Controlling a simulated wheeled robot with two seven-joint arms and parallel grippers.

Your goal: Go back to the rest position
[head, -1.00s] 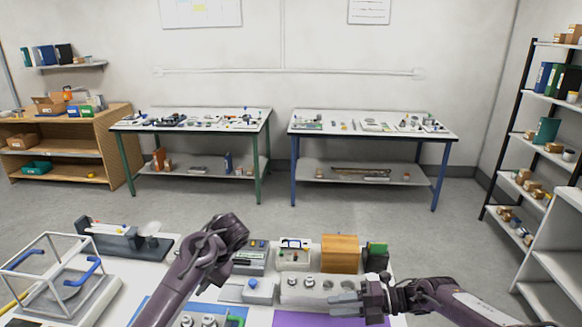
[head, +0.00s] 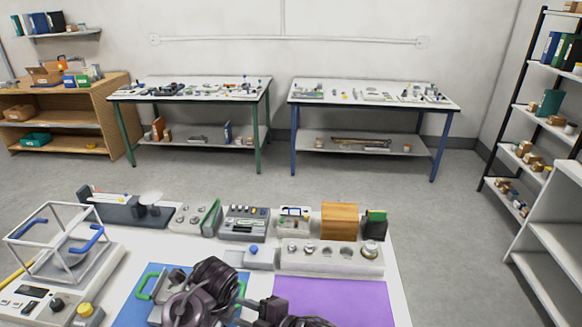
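My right gripper (head: 250,307) is low at the bottom middle of the head view, in front of the purple mat's left edge and the blue mat. Its fingers are small and partly hidden, so I cannot tell whether they are open. A tray with green handles (head: 146,284) lies on the blue mat (head: 128,312), mostly hidden behind my arms. I see nothing held.
A purple mat (head: 345,300) lies bare at the right. Behind it stand a weight block (head: 330,262), a wooden box (head: 339,222) and a grey device with knobs (head: 245,222). A framed balance (head: 75,265) stands at the left. Two tables are beyond open floor.

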